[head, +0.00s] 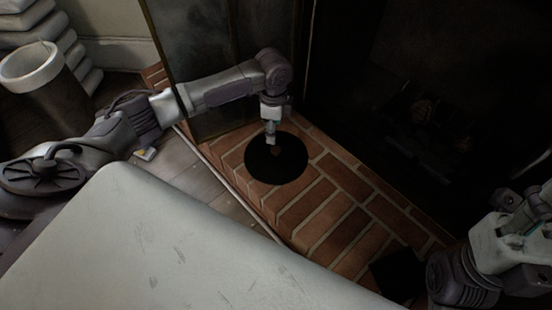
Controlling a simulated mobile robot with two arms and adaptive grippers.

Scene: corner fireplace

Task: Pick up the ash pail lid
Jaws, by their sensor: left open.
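The ash pail lid (278,170) is a flat, round black disc lying on the red brick hearth. A small brownish spot near its middle may be its knob. My left gripper (272,142) points down over the far part of the lid, close to that spot. It is open, though its fingers are small here and I cannot tell whether they touch the lid. Part of my right arm and its gripper (525,222) show at the right edge, away from the lid. The right gripper's fingers are not clear.
The brick hearth (345,225) runs diagonally before the dark fireplace opening (430,110). A dark glass screen panel (205,50) stands behind my left arm. A small black object (398,273) sits near the right arm. A pale-rimmed cylindrical container (32,65) stands upper left.

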